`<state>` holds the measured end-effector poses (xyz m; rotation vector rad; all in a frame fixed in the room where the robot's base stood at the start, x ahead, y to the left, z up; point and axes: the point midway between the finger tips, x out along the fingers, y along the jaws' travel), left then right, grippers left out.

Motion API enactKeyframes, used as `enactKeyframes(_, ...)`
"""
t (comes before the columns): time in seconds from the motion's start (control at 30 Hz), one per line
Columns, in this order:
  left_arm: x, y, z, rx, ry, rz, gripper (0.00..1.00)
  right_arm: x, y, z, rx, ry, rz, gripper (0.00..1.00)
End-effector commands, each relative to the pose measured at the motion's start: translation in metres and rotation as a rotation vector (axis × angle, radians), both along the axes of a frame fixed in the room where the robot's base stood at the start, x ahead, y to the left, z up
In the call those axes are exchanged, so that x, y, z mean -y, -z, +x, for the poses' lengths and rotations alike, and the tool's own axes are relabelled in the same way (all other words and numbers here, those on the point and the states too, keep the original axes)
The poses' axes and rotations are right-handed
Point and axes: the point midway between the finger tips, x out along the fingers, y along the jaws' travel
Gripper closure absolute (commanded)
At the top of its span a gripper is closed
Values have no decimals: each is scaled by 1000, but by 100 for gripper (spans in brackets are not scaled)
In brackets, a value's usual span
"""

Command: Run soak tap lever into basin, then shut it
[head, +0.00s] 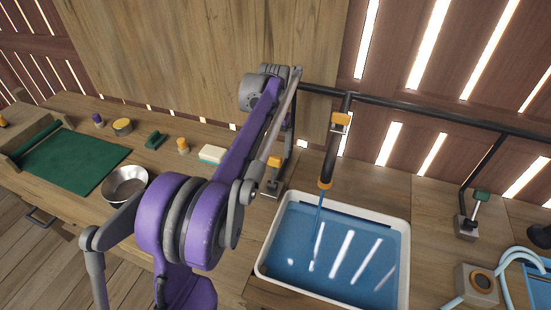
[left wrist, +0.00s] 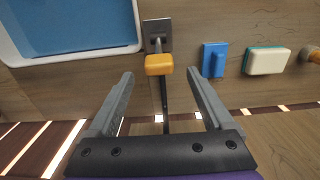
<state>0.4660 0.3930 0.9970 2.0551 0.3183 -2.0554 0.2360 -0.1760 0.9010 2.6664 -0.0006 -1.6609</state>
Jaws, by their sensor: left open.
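The basin (head: 400,262) is a white-rimmed tray of blue water, and it also shows in the left wrist view (left wrist: 139,28). A dark tap spout (head: 329,160) with an orange tip hangs over it, and a thin blue stream (head: 319,214) falls into the water. An orange-topped lever (head: 275,162) stands on a grey base beside the basin's left side. In the left wrist view the lever's orange handle (left wrist: 159,64) lies between and just beyond my left fingertips. My left gripper (left wrist: 160,75) is open; contact is not visible. My right gripper is not in view.
A dark pipe (head: 430,112) crosses behind. A cream sponge (head: 212,153), steel bowl (head: 125,183) and green mat (head: 75,160) lie left. A blue block (left wrist: 213,60) sits near the lever.

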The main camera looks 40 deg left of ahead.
Motion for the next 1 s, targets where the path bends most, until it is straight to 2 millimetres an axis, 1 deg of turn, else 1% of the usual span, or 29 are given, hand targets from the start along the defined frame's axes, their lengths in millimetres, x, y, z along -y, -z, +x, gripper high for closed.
enactKeyframes(0.03, 0, 10, 0, 0, 0, 0, 15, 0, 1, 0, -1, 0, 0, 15)
enactKeyframes(0.1, 0, 22, 0, 0, 0, 0, 15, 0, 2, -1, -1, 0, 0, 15)
enactKeyframes(0.2, 0, 34, 1, 0, 0, 0, 15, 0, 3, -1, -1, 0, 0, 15)
enactKeyframes(0.3, 0, 42, 0, 1, 0, 0, 15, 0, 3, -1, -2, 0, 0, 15)
enactKeyframes(0.43, 0, 46, 0, 1, 0, 0, 15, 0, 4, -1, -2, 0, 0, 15)
enactKeyframes(0.63, 0, 46, 0, 1, 0, 0, 15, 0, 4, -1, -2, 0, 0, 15)
enactKeyframes(0.67, 0, 46, 0, 1, 0, 0, 17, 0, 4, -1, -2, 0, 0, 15)
enactKeyframes(0.8, 0, 46, 0, 1, 0, 0, 42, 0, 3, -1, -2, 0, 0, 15)
enactKeyframes(0.97, 0, 46, 0, 1, 0, 0, 71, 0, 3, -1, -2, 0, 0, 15)
enactKeyframes(1.0, 0, 46, 0, 1, 0, 0, 78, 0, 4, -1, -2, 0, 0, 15)
